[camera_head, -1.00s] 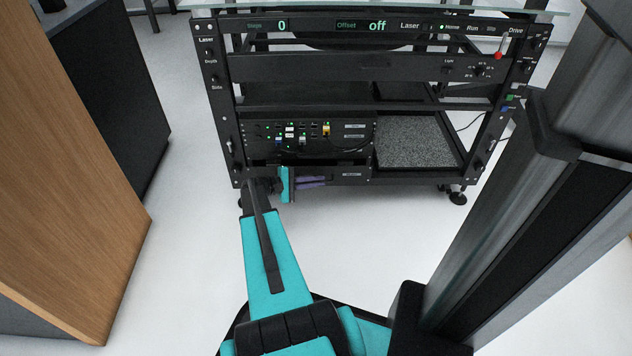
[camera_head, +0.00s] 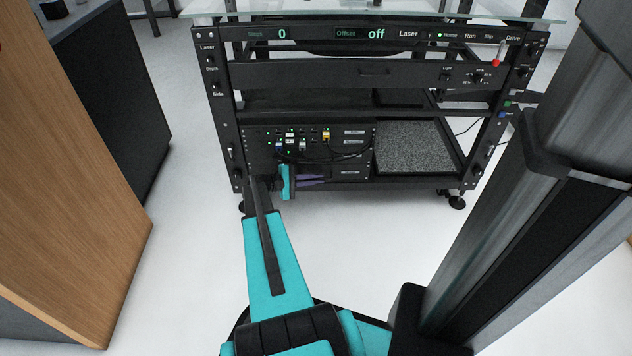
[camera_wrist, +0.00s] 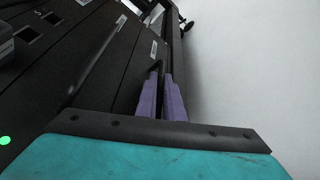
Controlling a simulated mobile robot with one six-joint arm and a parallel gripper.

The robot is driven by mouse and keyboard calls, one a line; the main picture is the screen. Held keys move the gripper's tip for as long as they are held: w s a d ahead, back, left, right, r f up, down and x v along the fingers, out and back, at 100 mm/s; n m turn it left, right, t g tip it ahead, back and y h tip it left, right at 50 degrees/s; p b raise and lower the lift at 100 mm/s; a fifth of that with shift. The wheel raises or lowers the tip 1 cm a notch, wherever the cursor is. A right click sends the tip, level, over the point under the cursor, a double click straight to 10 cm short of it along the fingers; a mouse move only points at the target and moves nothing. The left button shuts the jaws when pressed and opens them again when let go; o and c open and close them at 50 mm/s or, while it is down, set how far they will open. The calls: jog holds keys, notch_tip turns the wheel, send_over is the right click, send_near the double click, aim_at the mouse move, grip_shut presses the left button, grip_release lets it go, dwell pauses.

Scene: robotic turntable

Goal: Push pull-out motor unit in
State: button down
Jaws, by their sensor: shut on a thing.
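The pull-out motor unit is the lowest dark front panel (camera_head: 350,172) in the left bay of the rack, with a small label at its right. It looks about in line with the panels above it. My gripper (camera_head: 312,180) is in front of the panel's left part, its purple fingers pointing right. In the wrist view the gripper (camera_wrist: 163,97) shows two purple fingers close together against the dark front, with a dark part between them. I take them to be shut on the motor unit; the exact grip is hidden.
Above the unit are panels with cables and green lights (camera_head: 305,138). A speckled grey plate (camera_head: 414,147) lies in the right bay. A wooden cabinet (camera_head: 60,180) stands at the left. The white floor (camera_head: 370,240) before the rack is clear.

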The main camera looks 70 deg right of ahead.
jog(key=shift+w+d, duration=0.2)
jog(key=shift+d, duration=0.1)
jog(key=c, duration=2.2)
grip_release()
jog(key=shift+r, duration=0.1)
jog(key=p+v, duration=0.4)
jog(key=v, duration=1)
jog(key=shift+s, duration=0.15)
